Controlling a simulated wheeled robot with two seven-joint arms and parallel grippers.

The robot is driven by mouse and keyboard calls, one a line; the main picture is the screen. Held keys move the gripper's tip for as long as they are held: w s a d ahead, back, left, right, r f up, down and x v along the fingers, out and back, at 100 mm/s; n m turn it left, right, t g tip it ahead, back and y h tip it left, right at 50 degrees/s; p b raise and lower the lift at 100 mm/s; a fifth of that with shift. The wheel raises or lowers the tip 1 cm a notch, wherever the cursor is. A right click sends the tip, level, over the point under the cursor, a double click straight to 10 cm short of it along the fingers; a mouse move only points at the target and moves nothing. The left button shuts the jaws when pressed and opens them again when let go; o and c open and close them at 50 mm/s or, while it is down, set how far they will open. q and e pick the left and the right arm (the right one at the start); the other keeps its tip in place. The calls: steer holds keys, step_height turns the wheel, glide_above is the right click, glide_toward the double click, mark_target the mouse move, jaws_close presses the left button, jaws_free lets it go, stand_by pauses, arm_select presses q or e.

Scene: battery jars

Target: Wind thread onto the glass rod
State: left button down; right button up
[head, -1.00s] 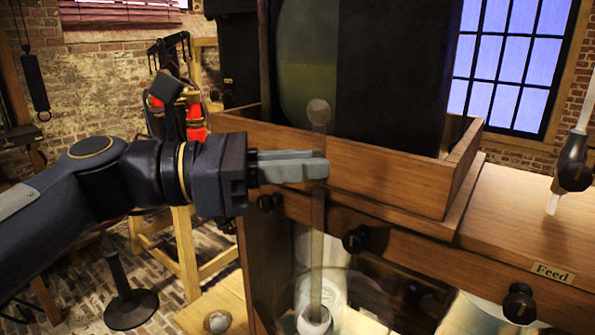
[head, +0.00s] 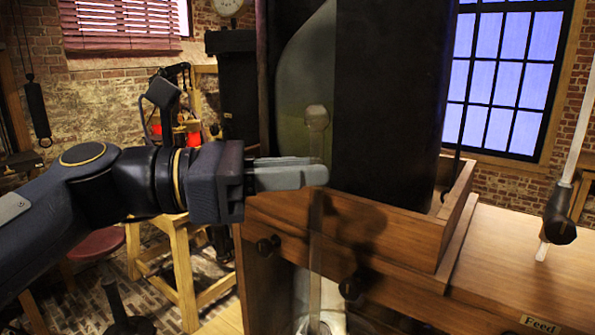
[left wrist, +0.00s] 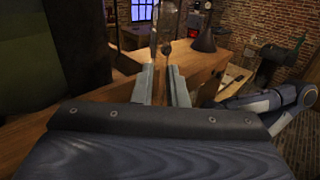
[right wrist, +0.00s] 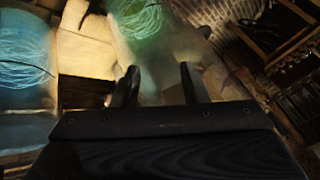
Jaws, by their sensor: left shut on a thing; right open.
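My left gripper (head: 322,175) is shut on an upright translucent rod (head: 316,232) with a round knob (head: 317,117) on top, which looks like the glass rod. It grips just below the knob. The rod's lower end reaches the bottom edge of the head view. The left wrist view shows the left gripper (left wrist: 164,75) with a narrow gap between its fingers. My right gripper (right wrist: 158,82) is open and empty in the right wrist view, and hidden in the head view. Fine pale loops, perhaps thread (right wrist: 140,20), show on green glass there. I cannot tell whether thread is on the rod.
A wooden tray (head: 400,228) with a tall dark panel (head: 390,95) and a glass disc (head: 305,75) stands close behind the rod. A pale rod with a dark handle (head: 560,215) is at the right. A wooden stand (head: 175,245) is at the left. Blue glass (right wrist: 25,50) shows below.

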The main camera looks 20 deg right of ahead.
arm_select(q)
steer(key=s+a+b, duration=0.1)
steer(key=s+a, duration=1.4)
steer(key=a, duration=0.4)
steer(key=shift+s+a, duration=0.2)
steer(key=shift+a, duration=0.15)
